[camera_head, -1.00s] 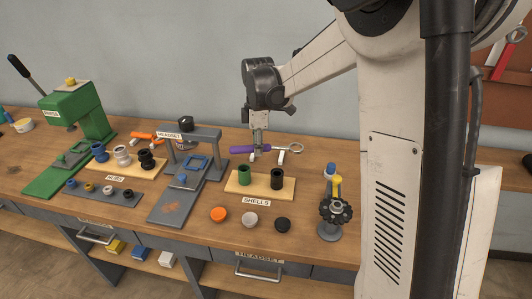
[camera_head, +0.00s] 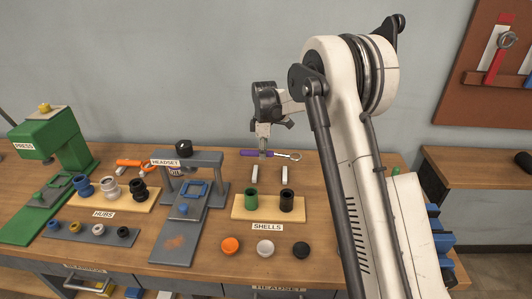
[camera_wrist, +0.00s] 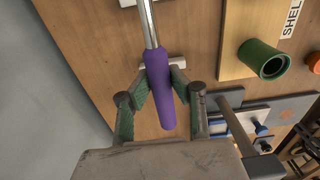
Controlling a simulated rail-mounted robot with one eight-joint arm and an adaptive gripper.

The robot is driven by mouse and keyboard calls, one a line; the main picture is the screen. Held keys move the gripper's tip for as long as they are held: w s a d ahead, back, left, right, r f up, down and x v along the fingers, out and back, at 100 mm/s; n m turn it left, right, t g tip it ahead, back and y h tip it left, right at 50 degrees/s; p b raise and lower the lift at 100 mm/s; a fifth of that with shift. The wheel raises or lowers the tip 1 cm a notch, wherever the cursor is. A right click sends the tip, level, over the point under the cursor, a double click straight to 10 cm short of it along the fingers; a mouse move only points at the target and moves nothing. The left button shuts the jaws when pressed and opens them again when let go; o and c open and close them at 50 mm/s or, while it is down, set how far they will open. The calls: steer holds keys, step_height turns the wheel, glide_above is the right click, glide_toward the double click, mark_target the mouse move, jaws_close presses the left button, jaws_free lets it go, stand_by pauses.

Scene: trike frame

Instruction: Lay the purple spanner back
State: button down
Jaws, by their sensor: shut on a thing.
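The purple spanner (camera_head: 252,153) has a purple handle and a metal shaft with a ring end at the right. My gripper (camera_head: 263,153) is shut on the purple handle and holds it roughly level, pointing down from above. In the wrist view the gripper (camera_wrist: 160,92) has a finger on each side of the handle (camera_wrist: 162,100); the ring end is out of frame. Two white rests, one left (camera_head: 254,175) and one right (camera_head: 284,175), stand on the bench lower in the picture than the spanner. The spanner appears clear of them.
The SHELLS board (camera_head: 267,214) with a green cup (camera_head: 251,199) and a black cup (camera_head: 285,200) lies in front of the rests. The grey HEADSET stand (camera_head: 187,165) is to the left. An orange tool (camera_head: 133,163) lies behind the hubs. The wall is close behind.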

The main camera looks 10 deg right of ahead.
steer(key=shift+f+b, duration=0.1)
steer(key=shift+b, duration=0.3)
steer(key=shift+f+b, duration=2.5)
steer(key=shift+f, duration=1.25)
steer(key=c, duration=1.5)
jaws_free()
steer(key=shift+r, duration=0.1)
steer(key=shift+c, duration=0.2)
step_height(320, 180, up, 12)
steer(key=shift+d, duration=0.15)
